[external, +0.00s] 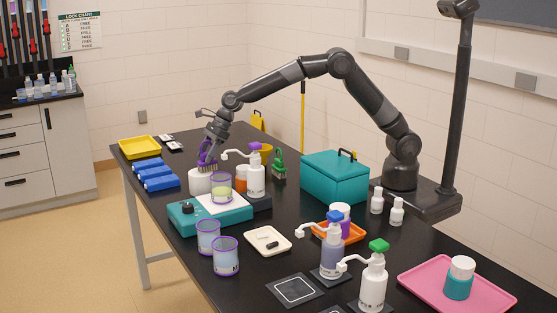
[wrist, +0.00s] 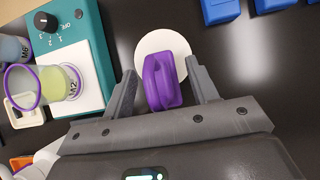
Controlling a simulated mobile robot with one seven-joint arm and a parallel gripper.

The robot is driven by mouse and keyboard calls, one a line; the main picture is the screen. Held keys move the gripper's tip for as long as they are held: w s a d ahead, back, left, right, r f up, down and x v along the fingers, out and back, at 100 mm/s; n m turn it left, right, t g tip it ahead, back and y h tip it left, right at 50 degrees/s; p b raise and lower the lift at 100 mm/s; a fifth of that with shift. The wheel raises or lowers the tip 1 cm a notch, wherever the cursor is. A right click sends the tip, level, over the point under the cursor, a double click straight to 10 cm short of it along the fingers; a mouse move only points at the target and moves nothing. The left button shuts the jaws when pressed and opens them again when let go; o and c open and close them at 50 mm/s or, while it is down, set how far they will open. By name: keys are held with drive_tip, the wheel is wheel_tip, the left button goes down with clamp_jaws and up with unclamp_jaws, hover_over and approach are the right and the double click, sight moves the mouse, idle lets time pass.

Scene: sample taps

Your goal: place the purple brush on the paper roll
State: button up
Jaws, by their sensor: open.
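The purple brush (external: 207,155) is over the white paper roll (external: 199,184), its bristles at the roll's top; it appears to rest there. In the wrist view the brush's purple handle (wrist: 162,82) covers part of the roll's round white top (wrist: 162,43). My gripper (external: 211,143) is at the brush handle from above. In the wrist view my gripper (wrist: 163,82) is open, with one finger on each side of the handle and visible gaps between. The lower part of the brush is hidden from the wrist.
A teal hotplate (external: 209,218) with a purple-rimmed beaker (external: 220,186) stands just in front. A white pump bottle (external: 255,178) and a green brush (external: 279,168) are to the right. Blue blocks (external: 158,179) lie left, and a teal box (external: 334,180) stands farther right.

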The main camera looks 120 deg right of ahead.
drive_tip(key=v, duration=1.2)
drive_tip(key=s+a+r+n, duration=0.6)
drive_tip(key=s+a+n, duration=0.2)
drive_tip(key=a, duration=0.2)
drive_tip(key=s+a+r+n, duration=0.2)
drive_tip(key=s+a+n, duration=0.8)
drive_tip(key=s+n, duration=0.15)
drive_tip(key=s+a+f+n, duration=0.3)
drive_tip(key=s+a+n, duration=0.1)
drive_tip(key=s+n, duration=0.4)
drive_tip(key=s+a+f+n+g, duration=0.1)
drive_tip(key=s+a+f+n, duration=0.3)
drive_tip(key=s+n, duration=0.4)
drive_tip(key=s, duration=0.4)
drive_tip(key=shift+s, duration=0.25)
drive_tip(key=shift+n, duration=0.25)
